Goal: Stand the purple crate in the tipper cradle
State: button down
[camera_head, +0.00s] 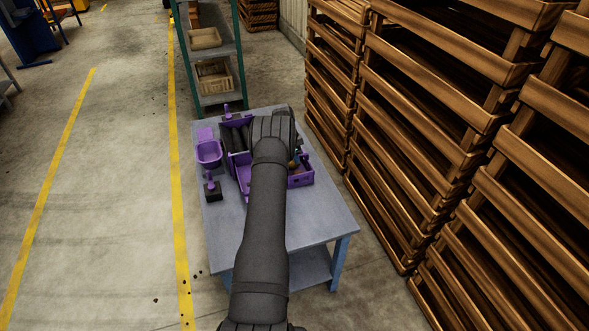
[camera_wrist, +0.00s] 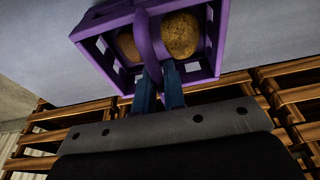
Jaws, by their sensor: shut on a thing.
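In the wrist view, the purple crate (camera_wrist: 90,42) has openings in its sides, a strap handle across its top and potatoes inside. The blue fingers of my gripper (camera_wrist: 160,80) are shut on the handle. In the head view, my arm hides the gripper and most of the middle of the table. Purple parts show on both sides of it, including an open box-like part (camera_head: 301,178) at the right. I cannot tell for certain which purple part is the tipper cradle. I cannot tell whether the crate touches anything below it.
The blue-grey table (camera_head: 320,225) has bare room at its front. Dark rollers (camera_head: 232,137) lie at its back. A small purple tub (camera_head: 209,153) and a purple knob on a black base (camera_head: 212,190) stand at the left. Wooden pallet stacks (camera_head: 420,130) rise close on the right.

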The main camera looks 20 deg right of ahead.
jog(key=shift+d+v, duration=0.25)
jog(key=shift+v, duration=0.8)
jog(key=shift+d+v, duration=0.25)
jog(key=shift+v, duration=0.85)
jog(key=shift+d+v, duration=0.2)
jog(key=shift+v, duration=0.85)
jog(key=shift+r, duration=0.25)
jog(key=shift+r, duration=0.3)
notch_tip(320, 180, up, 7)
jog(key=s+m, duration=0.2)
jog(key=s, duration=0.1)
jog(key=w+a+f+n, duration=0.1)
jog(key=w+a+n, duration=0.1)
jog(key=a, duration=1.5)
jog(key=shift+s+a+f, duration=0.1)
jog(key=shift+s+f, duration=0.05)
jog(key=shift+f, duration=1)
jog(key=shift+s+a+f, duration=0.1)
jog(key=shift+a+f, duration=0.05)
jog(key=shift+f, duration=1)
jog(key=shift+a+x, duration=0.2)
jog(key=shift+x, duration=0.6)
jog(key=shift+a+x, duration=0.15)
jog(key=shift+x, duration=0.7)
jog(key=c, duration=1.4)
grip_release()
